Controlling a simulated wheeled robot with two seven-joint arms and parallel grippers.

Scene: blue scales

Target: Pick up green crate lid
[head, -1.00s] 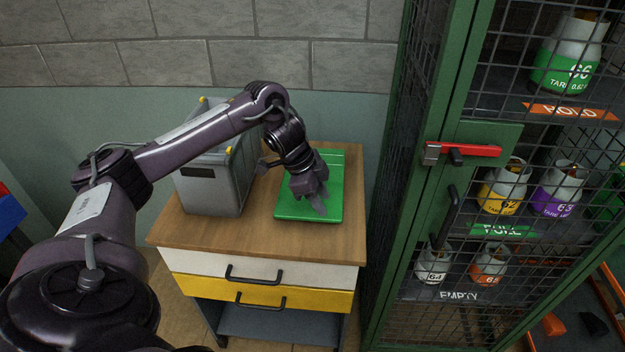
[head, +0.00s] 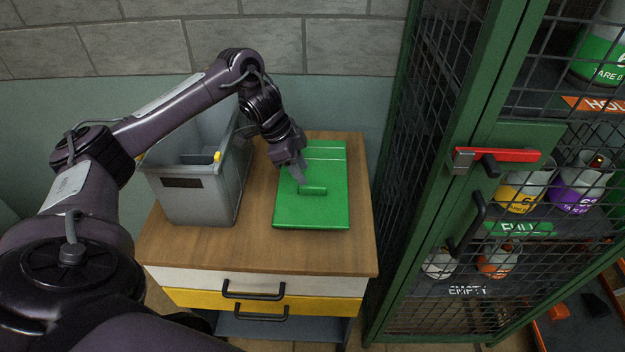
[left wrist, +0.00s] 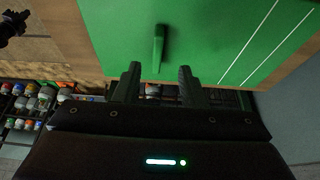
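The green crate lid (head: 312,214) lies flat on the wooden top of a small drawer cabinet, with a raised green handle (head: 313,189) near its middle. It fills the upper part of the left wrist view (left wrist: 205,35), where the handle (left wrist: 159,48) stands out from its face. My left gripper (head: 297,177) is over the lid's left part, close to the handle. In the left wrist view its two fingers (left wrist: 157,88) are spread apart with nothing between them, and the handle is just beyond the tips. My right gripper is not in view.
A grey crate (head: 196,200) with yellow catches stands left of the lid on the cabinet top (head: 256,250). A green mesh cage (head: 400,200) with gas cylinders and a red latch (head: 498,155) stands close on the right. The wall is behind.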

